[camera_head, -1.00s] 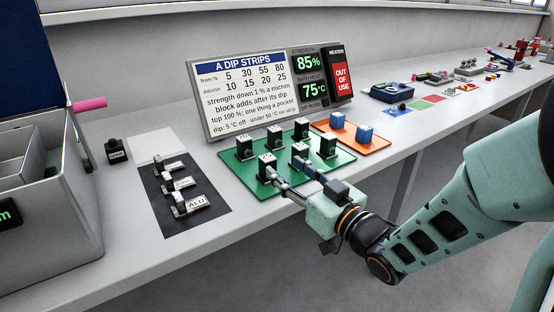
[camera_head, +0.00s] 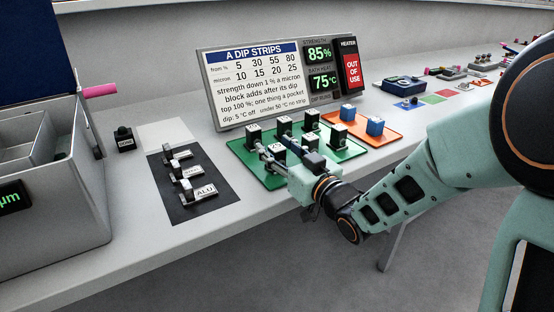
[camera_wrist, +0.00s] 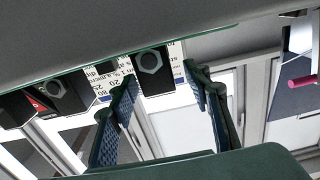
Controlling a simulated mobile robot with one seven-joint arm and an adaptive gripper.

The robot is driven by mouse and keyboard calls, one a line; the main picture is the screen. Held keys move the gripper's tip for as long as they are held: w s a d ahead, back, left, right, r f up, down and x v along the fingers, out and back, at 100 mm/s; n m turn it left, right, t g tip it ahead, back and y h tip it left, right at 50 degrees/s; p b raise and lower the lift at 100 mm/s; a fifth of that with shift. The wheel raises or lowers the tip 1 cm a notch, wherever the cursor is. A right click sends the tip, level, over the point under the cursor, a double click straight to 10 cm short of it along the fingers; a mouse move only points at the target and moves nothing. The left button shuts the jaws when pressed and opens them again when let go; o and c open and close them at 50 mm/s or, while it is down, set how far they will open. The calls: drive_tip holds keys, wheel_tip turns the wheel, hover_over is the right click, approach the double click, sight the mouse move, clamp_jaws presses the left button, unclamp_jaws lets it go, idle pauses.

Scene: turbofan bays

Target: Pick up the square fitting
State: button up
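Several black block-shaped fittings stand on the green board (camera_head: 246,171), among them one at the back left (camera_head: 254,132) and one at the back right (camera_head: 312,118). Which one is the square fitting I cannot tell in the head view. My gripper (camera_head: 277,149) is over the board's front part, its fingers on either side of a front block. In the wrist view my gripper (camera_wrist: 160,78) is open, with a gap between its two ribbed fingers. A black block with a six-sided ring on its face (camera_wrist: 150,64) shows in that gap; contact is not visible.
More black blocks (camera_wrist: 66,90) stand beside it in the wrist view. An orange board (camera_head: 376,137) with blue blocks is to the right. A sign panel (camera_head: 250,85) stands behind. A dark mat (camera_head: 176,211) with metal pieces and a grey bin (camera_head: 65,215) are to the left.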

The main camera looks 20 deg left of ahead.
clamp_jaws()
drive_tip(key=shift+r, duration=0.15)
